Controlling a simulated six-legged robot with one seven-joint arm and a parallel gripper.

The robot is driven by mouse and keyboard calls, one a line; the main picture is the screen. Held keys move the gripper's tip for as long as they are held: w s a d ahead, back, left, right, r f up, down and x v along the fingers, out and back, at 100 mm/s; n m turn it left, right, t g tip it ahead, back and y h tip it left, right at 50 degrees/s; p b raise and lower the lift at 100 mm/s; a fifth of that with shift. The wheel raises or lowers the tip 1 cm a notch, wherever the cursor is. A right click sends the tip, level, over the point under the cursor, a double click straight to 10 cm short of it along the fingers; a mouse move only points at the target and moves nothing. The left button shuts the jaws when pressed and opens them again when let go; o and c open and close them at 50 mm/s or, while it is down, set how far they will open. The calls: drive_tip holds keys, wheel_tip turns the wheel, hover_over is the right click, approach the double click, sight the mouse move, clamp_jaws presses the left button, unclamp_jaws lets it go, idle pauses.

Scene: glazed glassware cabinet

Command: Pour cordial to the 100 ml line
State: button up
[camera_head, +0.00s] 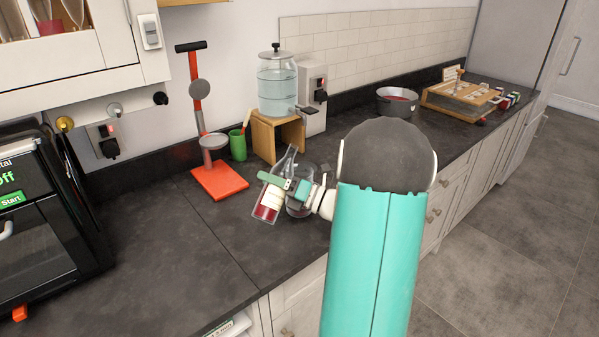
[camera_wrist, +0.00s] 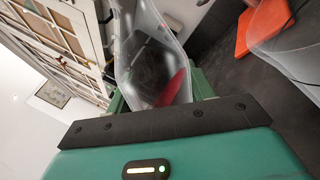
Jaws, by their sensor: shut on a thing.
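My gripper (camera_head: 287,184) is shut on a clear bottle (camera_head: 266,211) with red liquid in its lower part and a pale band around it. The bottle leans, with its narrow neck up and to the right. In the wrist view the clear bottle (camera_wrist: 150,60) lies between the green fingers, and red liquid shows along one side. A second clear, rounded vessel (camera_head: 300,209) is right beside the bottle, partly hidden by my gripper. A clear vessel (camera_wrist: 295,50) also shows at the right of the wrist view. I cannot make out a 100 ml line or a pouring stream.
A red stand (camera_head: 220,181), green cup (camera_head: 238,146) and drink dispenser (camera_head: 277,90) on a wooden stand (camera_head: 264,141) are behind. A pot (camera_head: 397,102) and wooden rack (camera_head: 462,100) stand farther right. A black appliance (camera_head: 45,215) is left. The front-left counter (camera_head: 170,265) is clear.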

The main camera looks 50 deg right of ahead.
sight(273, 169)
drive_tip(key=shift+w+d+r+n, duration=0.15)
drive_tip(key=shift+r+n, duration=0.15)
drive_tip(key=shift+r, duration=0.3)
drive_tip(key=shift+s+d+r+n, duration=0.1)
drive_tip(key=shift+r+n, duration=0.2)
drive_tip(key=shift+r, duration=0.3)
drive_tip(key=shift+w+d+r+n+g+y, duration=0.15)
drive_tip(key=shift+r+n+g+y, duration=0.2)
drive_tip(key=shift+n, duration=0.35)
drive_tip(key=shift+f+n+g, duration=0.25)
drive_tip(key=shift+f+n, duration=0.35)
drive_tip(key=shift+n, duration=0.4)
drive_tip(key=shift+r+n+g, duration=0.1)
drive_tip(key=shift+n+g, duration=0.2)
drive_tip(key=shift+n, duration=0.9)
drive_tip(key=n, duration=0.2)
drive_tip(key=n+g, duration=0.1)
drive_tip(key=shift+f+n, duration=0.25)
drive_tip(key=shift+n, duration=0.15)
drive_tip(key=shift+r, duration=2.5)
drive_tip(key=shift+s, duration=0.2)
